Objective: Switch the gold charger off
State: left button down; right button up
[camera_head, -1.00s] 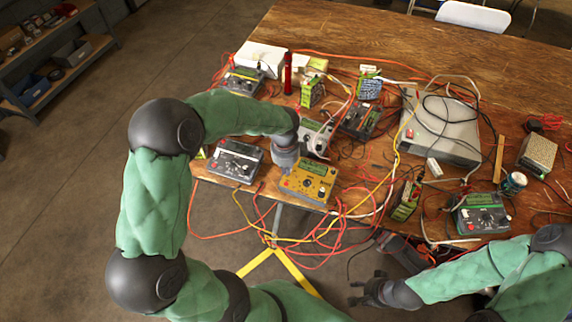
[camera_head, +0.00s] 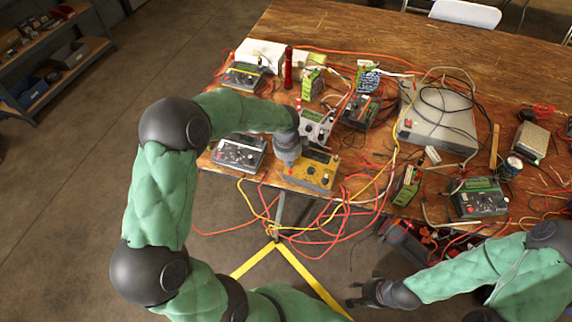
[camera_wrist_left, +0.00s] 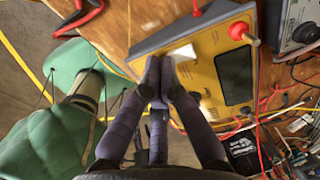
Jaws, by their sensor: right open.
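The gold charger (camera_head: 318,173) sits at the table's front edge, with a dark display and several knobs on its yellow face. In the left wrist view the gold charger (camera_wrist_left: 208,82) fills the upper middle, with its dark screen and a red knob. My left gripper (camera_head: 286,170) is over the charger's left end and hides part of it. In the left wrist view its fingers (camera_wrist_left: 161,72) are together, tips at the charger's face near a white patch; I cannot tell if they touch. My right gripper (camera_head: 362,294) is open and empty, low in front of the table.
A grey charger (camera_head: 239,152) stands just left of the gold one, and another grey device (camera_head: 316,124) stands behind it. Red and yellow cables hang over the front edge. A large grey box (camera_head: 437,125) and more chargers crowd the right side.

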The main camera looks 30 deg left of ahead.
pick_arm(q)
jog(key=shift+w+f, duration=0.1)
jog(key=shift+w, duration=0.4)
jog(key=shift+w+r+p, duration=0.3)
jog(key=shift+w+p, duration=0.15)
jog(key=shift+w, duration=0.2)
pick_arm(e)
jog(key=shift+w+r, duration=0.35)
pick_arm(q)
jog(key=shift+r, duration=0.1)
pick_arm(e)
jog(key=shift+r, duration=0.1)
pick_arm(q)
jog(key=r+p, duration=0.2)
jog(key=r, duration=0.1)
jog(key=r+p, duration=0.2)
jog(key=shift+s+a+r, duration=0.1)
jog(key=shift+s+r, duration=0.05)
jog(key=shift+s, duration=0.2)
notch_tip(320, 180, up, 8)
jog(key=s+p, duration=0.1)
jog(key=p, duration=0.1)
jog(key=shift+s+r, duration=0.2)
pick_arm(e)
notch_tip(320, 180, up, 6)
jog(key=s+a, duration=0.1)
jog(key=shift+a+r, duration=0.15)
jog(key=shift+a, duration=0.05)
pick_arm(q)
jog(key=shift+p, duration=0.3)
